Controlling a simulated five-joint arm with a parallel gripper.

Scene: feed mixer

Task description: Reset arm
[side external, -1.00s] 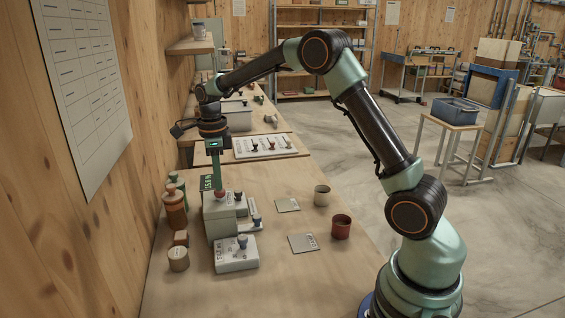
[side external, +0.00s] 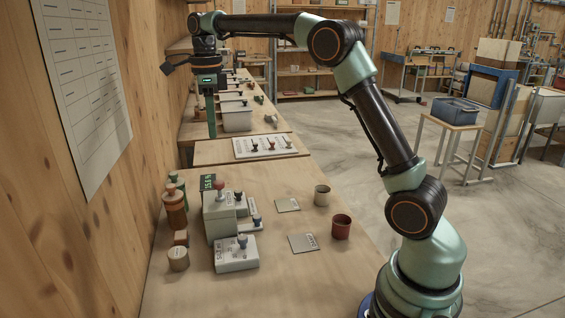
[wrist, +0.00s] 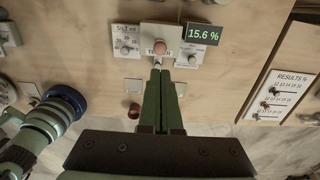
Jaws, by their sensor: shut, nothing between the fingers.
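My gripper (side external: 211,128) hangs fingers down, well above the bench and the devices on it. Its two green fingers are together, with nothing held, in the side view and also in the wrist view (wrist: 158,72). A dark display (wrist: 203,33) beside the box reads 15.6 %.
A beige cup (side external: 321,196), a red cup (side external: 341,228) and two cards (side external: 303,242) lie right of the devices. Brown bottles (side external: 175,209) stand by the wooden wall.

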